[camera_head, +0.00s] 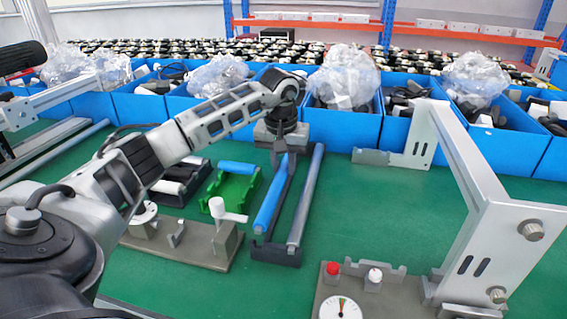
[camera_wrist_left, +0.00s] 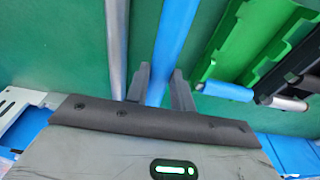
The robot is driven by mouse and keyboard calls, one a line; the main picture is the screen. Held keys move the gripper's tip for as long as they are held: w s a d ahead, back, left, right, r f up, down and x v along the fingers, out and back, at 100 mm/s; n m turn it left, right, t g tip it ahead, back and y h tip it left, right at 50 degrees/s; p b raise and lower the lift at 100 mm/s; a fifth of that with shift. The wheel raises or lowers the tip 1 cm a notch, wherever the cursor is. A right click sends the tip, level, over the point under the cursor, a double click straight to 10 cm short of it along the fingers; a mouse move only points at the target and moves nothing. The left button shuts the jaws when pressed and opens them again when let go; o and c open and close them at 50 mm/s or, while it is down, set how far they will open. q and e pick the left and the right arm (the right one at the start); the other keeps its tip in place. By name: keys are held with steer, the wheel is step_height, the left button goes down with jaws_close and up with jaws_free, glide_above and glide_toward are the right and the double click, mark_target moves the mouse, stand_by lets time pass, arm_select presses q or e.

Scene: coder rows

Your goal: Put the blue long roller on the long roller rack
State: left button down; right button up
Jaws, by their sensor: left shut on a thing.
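The blue long roller (camera_head: 271,208) is gripped near its far end by my left gripper (camera_head: 281,155). In the left wrist view, the roller (camera_wrist_left: 172,40) runs between the two fingers of my left gripper (camera_wrist_left: 161,72). The dark long roller rack (camera_head: 276,254) lies on the green table, partly hidden by the rollers. The blue roller lines up with the rack's left side, its near end close to the rack's near end. I cannot tell whether it touches the rack. A grey long roller (camera_head: 306,195) lies along the right side. My right gripper is not in view.
A green rack (camera_head: 231,188) with a short blue roller (camera_head: 238,167) stands to the left. A grey fixture (camera_head: 180,240) is at front left. A grey frame (camera_head: 470,170) and dial gauge (camera_head: 340,308) stand right. Blue bins (camera_head: 345,128) line the back.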

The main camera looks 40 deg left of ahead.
arm_select(q)
steer(key=shift+s+h, duration=0.1)
steer(key=shift+h, duration=0.2)
steer(key=shift+f, duration=0.1)
steer(key=shift+f+b, duration=0.35)
steer(key=shift+b, duration=0.1)
steer(key=shift+f, duration=0.35)
steer(key=shift+f+b, duration=0.35)
steer(key=shift+f, duration=0.1)
stand_by(0.4)
steer(key=shift+f, duration=0.3)
stand_by(0.3)
